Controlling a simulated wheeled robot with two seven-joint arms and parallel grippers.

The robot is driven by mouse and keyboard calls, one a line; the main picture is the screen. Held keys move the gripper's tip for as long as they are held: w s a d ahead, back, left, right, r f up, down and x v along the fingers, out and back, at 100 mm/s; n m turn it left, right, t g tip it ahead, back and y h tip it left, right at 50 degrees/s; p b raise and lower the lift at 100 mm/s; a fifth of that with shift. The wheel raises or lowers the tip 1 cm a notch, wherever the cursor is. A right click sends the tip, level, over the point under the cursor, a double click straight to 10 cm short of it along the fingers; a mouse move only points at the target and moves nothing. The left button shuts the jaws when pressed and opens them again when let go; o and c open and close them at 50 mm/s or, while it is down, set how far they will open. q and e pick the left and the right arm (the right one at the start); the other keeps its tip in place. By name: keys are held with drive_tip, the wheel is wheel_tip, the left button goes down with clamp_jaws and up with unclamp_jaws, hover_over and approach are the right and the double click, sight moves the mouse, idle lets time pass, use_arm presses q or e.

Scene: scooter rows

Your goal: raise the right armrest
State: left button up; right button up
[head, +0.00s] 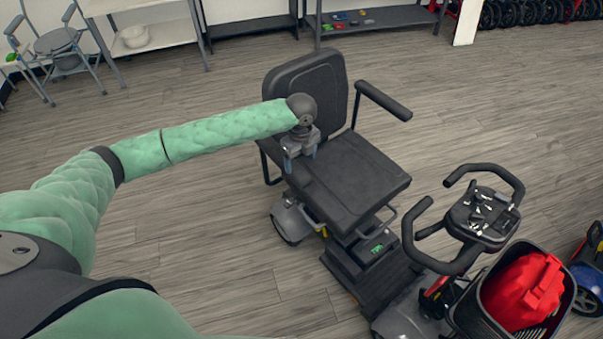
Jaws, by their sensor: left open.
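The scooter's black seat (352,175) has its backrest (312,85) at the upper left and faces the lower right. The right armrest (269,149) is on the near side, partly hidden by my left gripper and hard to tell from the dark seat. The left armrest (385,100) stands out on the far side, its pad about level. My left gripper (300,162) points down at the near side of the seat, its fingers apart around or just above the right armrest; I cannot tell whether it touches. My right gripper is not in view.
The handlebars (465,215) and a black basket with a red bag (525,290) are at the lower right. A blue scooter (588,275) is at the right edge. Shelves (375,18) and a commode chair (58,45) stand at the back. The floor left of the seat is clear.

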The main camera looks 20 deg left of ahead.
sight(300, 174)
use_arm(q)
drive_tip(key=shift+f, duration=0.4)
wheel_tip(300, 174, down, 6)
drive_tip(key=shift+r+p, duration=0.25)
drive_tip(key=shift+p, duration=0.9)
drive_tip(key=shift+f, duration=0.65)
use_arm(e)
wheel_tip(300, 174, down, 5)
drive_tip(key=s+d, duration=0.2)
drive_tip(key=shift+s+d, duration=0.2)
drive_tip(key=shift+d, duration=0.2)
use_arm(q)
drive_tip(key=shift+c, duration=0.4)
